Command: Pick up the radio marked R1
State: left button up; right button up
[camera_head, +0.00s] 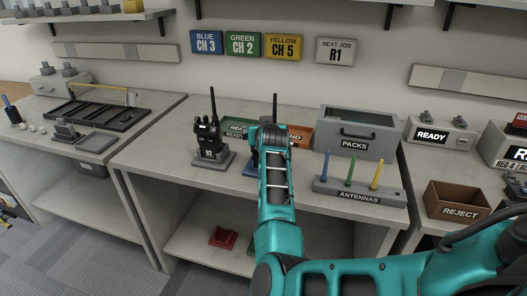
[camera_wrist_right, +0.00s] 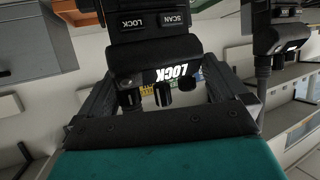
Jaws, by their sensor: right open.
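A black radio (camera_head: 208,140) with a tall antenna stands upright in a grey stand (camera_head: 213,161) on the middle table; its label starts with R, but I cannot read the rest surely. A second radio (camera_head: 275,108) stands to its right, mostly hidden behind my right arm. My right gripper (camera_wrist_right: 165,88) is open, with a radio (camera_wrist_right: 165,55) marked LOCK and SCAN close in front of its fingers and seemingly between them. Contact cannot be told. Another radio (camera_wrist_right: 285,25) shows at the right of the wrist view. My left gripper is not in view.
A grey PACKS box (camera_head: 355,133) and an ANTENNAS rack (camera_head: 358,192) with upright coloured rods stand right of my arm. Green (camera_head: 238,123) and orange (camera_head: 301,136) trays lie behind. A brown REJECT bin (camera_head: 457,200) is further right. The table's front left is clear.

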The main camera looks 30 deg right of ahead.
jog(key=shift+s+a+r, duration=0.1)
jog(key=shift+r, duration=0.05)
jog(key=shift+c, duration=0.5)
jog(key=c, duration=1.6)
jog(key=shift+r, duration=0.1)
